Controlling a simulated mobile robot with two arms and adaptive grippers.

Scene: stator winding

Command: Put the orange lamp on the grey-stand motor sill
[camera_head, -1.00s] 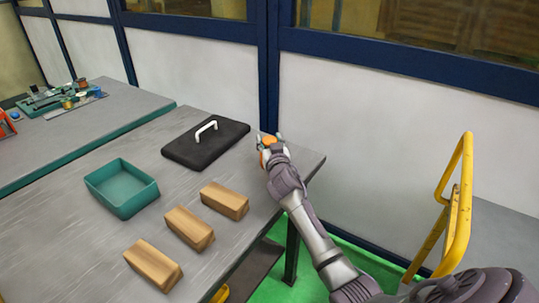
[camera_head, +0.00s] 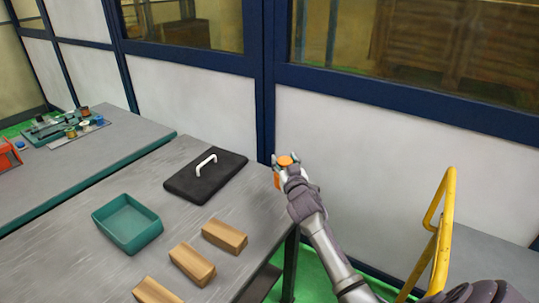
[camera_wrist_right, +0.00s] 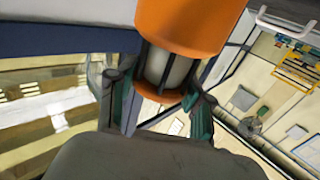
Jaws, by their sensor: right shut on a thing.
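The orange lamp (camera_head: 285,160) is held in my right gripper (camera_head: 285,168), above the far right corner of the grey table. In the right wrist view the lamp (camera_wrist_right: 190,25) has an orange cap and a pale glass part behind dark bars, and the gripper's fingers (camera_wrist_right: 160,105) are closed on it from both sides. My left gripper is in neither current view. I cannot make out a grey-stand motor sill in these views.
The grey table (camera_head: 80,230) bears a black slab with a white handle (camera_head: 205,177), a green tray (camera_head: 127,223) and several wooden blocks (camera_head: 192,264). A second table (camera_head: 95,150) stands at left with small parts. A yellow rail (camera_head: 442,235) stands at right.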

